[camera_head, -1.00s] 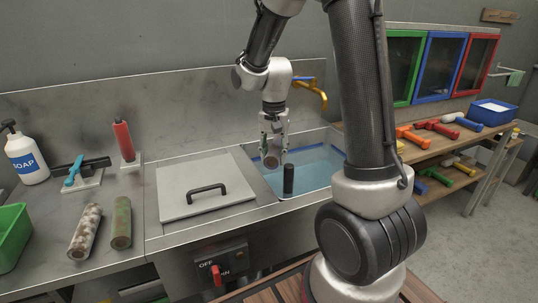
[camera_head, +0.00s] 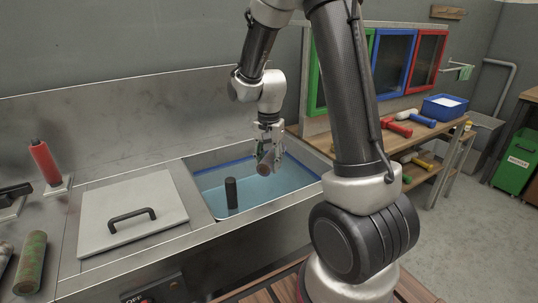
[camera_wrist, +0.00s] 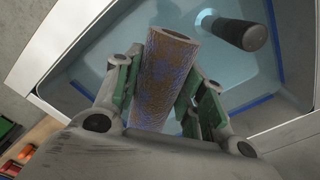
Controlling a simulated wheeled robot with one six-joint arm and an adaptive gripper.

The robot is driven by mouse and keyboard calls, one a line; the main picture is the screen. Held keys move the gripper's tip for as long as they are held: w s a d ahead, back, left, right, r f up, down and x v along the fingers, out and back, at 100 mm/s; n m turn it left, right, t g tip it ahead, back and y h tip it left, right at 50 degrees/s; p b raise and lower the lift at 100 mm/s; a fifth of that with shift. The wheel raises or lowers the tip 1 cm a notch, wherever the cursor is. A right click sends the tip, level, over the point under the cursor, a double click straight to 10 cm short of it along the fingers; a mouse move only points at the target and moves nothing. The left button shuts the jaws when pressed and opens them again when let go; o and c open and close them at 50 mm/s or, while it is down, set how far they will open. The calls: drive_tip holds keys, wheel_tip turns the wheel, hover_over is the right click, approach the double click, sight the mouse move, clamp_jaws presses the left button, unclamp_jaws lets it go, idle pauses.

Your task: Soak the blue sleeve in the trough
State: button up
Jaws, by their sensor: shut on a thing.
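My gripper (camera_head: 268,148) is shut on a tube-shaped sleeve (camera_head: 265,164), held tilted above the trough (camera_head: 212,208). In the wrist view the sleeve (camera_wrist: 166,72) is mottled brown with blue-purple patches, its open end pointing away from my gripper, between the green-padded fingers. The trough holds pale blue water (camera_head: 275,188) and a dark upright post (camera_head: 231,193); the post (camera_wrist: 240,33) is right of the sleeve in the wrist view. The sleeve appears above the water; whether its lower end touches it, I cannot tell.
A flat steel lid (camera_head: 130,205) with a black handle lies left of the trough. A red sleeve (camera_head: 45,162) stands on a holder, and a greenish mottled sleeve (camera_head: 30,262) lies on the counter. Shelves with coloured nozzles (camera_head: 398,128) are at the right.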

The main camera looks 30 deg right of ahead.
wheel_tip(320, 180, down, 21)
drive_tip(key=shift+a, duration=0.1)
idle(0.9)
idle(0.5)
drive_tip(key=shift+a, duration=0.4)
drive_tip(key=shift+d, duration=0.2)
drive_tip(key=shift+d, duration=0.2)
drive_tip(key=shift+a, duration=0.15)
idle(0.3)
drive_tip(key=shift+a, duration=0.25)
drive_tip(key=shift+d, duration=0.2)
drive_tip(key=shift+d, duration=0.2)
